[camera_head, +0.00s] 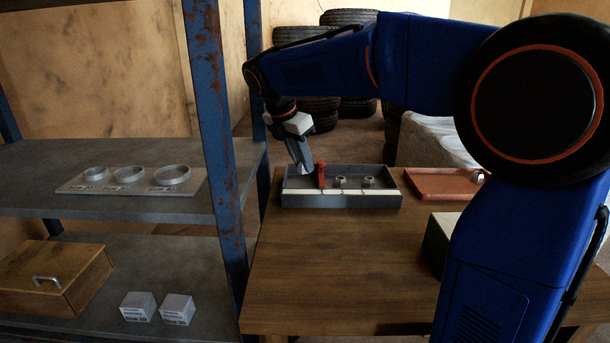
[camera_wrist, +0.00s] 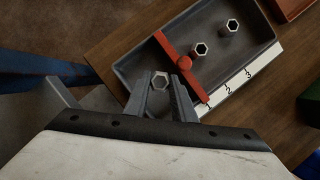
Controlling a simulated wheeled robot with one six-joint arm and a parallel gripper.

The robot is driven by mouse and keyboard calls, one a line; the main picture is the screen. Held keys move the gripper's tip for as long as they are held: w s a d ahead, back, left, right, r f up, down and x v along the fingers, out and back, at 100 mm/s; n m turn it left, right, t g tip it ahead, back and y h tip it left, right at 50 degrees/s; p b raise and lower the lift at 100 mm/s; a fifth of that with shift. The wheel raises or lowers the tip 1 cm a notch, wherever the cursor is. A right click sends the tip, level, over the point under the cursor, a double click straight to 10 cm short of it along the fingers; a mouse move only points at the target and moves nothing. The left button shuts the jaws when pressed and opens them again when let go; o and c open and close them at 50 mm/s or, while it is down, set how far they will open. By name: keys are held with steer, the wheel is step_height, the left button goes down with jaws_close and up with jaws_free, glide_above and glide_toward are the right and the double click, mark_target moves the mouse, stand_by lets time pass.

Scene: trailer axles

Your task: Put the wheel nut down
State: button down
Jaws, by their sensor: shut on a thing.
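My gripper (camera_head: 303,166) points down at the left end of a grey tray (camera_head: 342,201). In the wrist view its two fingers (camera_wrist: 161,85) are closed around a metal wheel nut (camera_wrist: 160,76). The held nut shows over the tray's left end, left of a red bar (camera_wrist: 180,62) that lies across the tray. I cannot tell whether it touches the tray floor. Two other nuts, one nearer the bar (camera_wrist: 199,49) and one farther (camera_wrist: 232,26), sit in the tray right of the bar. The tray's white front strip (camera_wrist: 251,68) carries numbers.
A reddish tray (camera_head: 440,184) with a small metal piece lies to the right on the wooden table (camera_head: 330,270). A blue shelf post (camera_head: 217,130) stands close left. The shelf holds a plate with three rings (camera_head: 130,181), a wooden box (camera_head: 55,275) and two small boxes.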

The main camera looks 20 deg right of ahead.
mark_target(299, 167)
steer(key=shift+f, duration=2.1)
steer(key=c, duration=1.5)
jaws_free()
steer(key=shift+f, duration=0.15)
steer(key=v, duration=1.2)
steer(key=shift+s, duration=0.1)
